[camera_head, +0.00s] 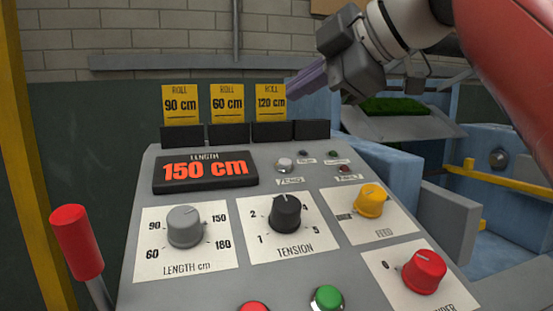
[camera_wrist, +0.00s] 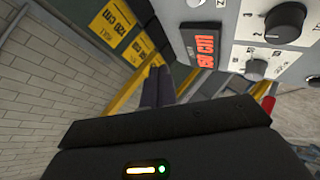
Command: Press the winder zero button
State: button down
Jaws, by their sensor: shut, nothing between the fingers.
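The control panel (camera_head: 130,285) fills the lower middle of the head view. A small pale round button (camera_head: 285,164), with a small label below it that is hard to read, sits right of the length display (camera_head: 205,171), which reads 150 cm. In the wrist view a pale button (camera_wrist: 195,3) is cut by the top edge, near the display (camera_wrist: 201,46). My gripper (camera_head: 291,91) is above and behind the panel, by the 120 cm card, apart from the button. Its fingers are shut and empty, and they show in the wrist view (camera_wrist: 158,74).
Yellow roll cards (camera_head: 180,103) stand in black holders along the panel's back edge. Length (camera_head: 185,227), tension (camera_head: 286,214), feed (camera_head: 370,201) and red winder (camera_head: 425,271) knobs stick up. A red-handled lever (camera_head: 77,242) stands at left. Small indicators (camera_head: 345,169) lie right of the button.

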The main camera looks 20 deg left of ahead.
jog(key=b, duration=0.4)
send_over(285, 163)
jog(key=s+d, duration=0.2)
jog(key=f, duration=0.6)
jog(key=shift+w+d+f, duration=0.1)
jog(key=shift+w+f, duration=0.15)
jog(key=shift+f, duration=0.15)
jog(key=shift+w+a+f+b, duration=0.15)
jog(key=shift+f+b, duration=0.1)
jog(key=shift+f, duration=0.15)
jog(key=shift+w+a+f+b, duration=0.15)
jog(key=shift+f+b, duration=0.1)
jog(key=shift+f, duration=0.15)
jog(key=shift+d, duration=0.1)
dwell(0.3)
jog(key=shift+w+f+b, duration=0.15)
jog(key=shift+f+b, duration=0.15)
jog(key=shift+f, duration=0.1)
jog(key=shift+w+f+b, duration=0.15)
jog(key=shift+f+b, duration=0.2)
jog(key=shift+f, duration=0.15)
dwell(0.6)
dwell(0.4)
jog(key=shift+s+r+p, duration=0.3)
jog(key=shift+r+p, duration=0.4)
jog(key=shift+r, duration=0.25)
